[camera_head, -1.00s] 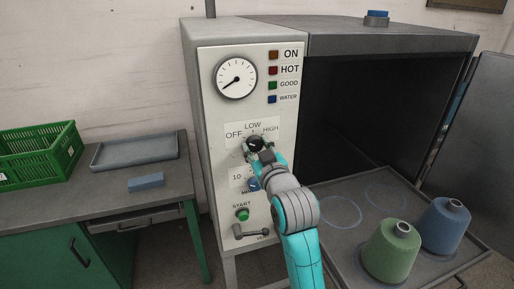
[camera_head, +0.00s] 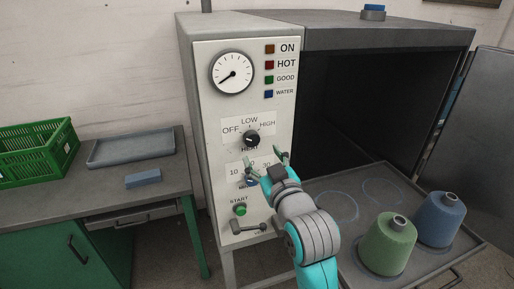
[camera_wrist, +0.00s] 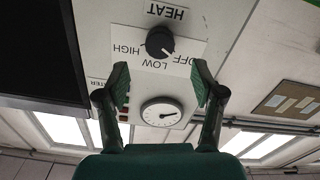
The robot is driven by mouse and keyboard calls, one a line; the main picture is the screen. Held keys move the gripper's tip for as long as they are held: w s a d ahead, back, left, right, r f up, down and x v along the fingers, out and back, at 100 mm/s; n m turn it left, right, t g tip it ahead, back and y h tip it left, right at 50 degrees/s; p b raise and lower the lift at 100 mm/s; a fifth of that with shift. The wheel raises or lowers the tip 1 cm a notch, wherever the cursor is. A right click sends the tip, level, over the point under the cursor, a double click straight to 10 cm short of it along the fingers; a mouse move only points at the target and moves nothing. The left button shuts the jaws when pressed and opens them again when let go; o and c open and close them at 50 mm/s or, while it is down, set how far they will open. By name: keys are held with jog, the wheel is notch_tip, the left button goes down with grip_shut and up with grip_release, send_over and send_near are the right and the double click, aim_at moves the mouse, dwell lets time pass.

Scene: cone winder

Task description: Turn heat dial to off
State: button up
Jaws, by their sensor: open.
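The heat dial (camera_head: 251,139) is a round black knob on the pale control panel, with OFF, LOW and HIGH printed around it. In the wrist view the dial (camera_wrist: 160,42) shows in full, and its white mark points towards the word OFF. My gripper (camera_head: 267,160) is open and empty, in front of the panel and lower right of the dial in the head view. In the wrist view its two fingers (camera_wrist: 160,80) are spread wide, and the dial lies beyond them, apart from both.
A timer knob (camera_head: 250,181) is partly hidden behind my gripper. Below are the green start button (camera_head: 240,210) and a lever (camera_head: 249,229). A gauge (camera_head: 232,74) and lamps are above. Green (camera_head: 388,244) and blue (camera_head: 440,219) cones stand on the tray at right.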

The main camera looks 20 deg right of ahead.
jog(key=s, duration=0.4)
jog(key=shift+s, duration=0.35)
jog(key=s+f+m+g, duration=0.1)
jog(key=s+f, duration=0.7)
jog(key=f, duration=0.3)
jog(key=s+f+g, duration=0.1)
jog(key=s+f, duration=0.7)
jog(key=f, duration=0.2)
jog(key=s+f+m, duration=0.1)
jog(key=s+f, duration=0.1)
jog(key=s, duration=1)
jog(key=s+f+g, duration=0.1)
jog(key=s+f, duration=0.2)
jog(key=s, duration=1)
jog(key=shift+s+f+m, duration=0.15)
jog(key=shift+f+m, duration=0.2)
jog(key=shift+m, duration=0.05)
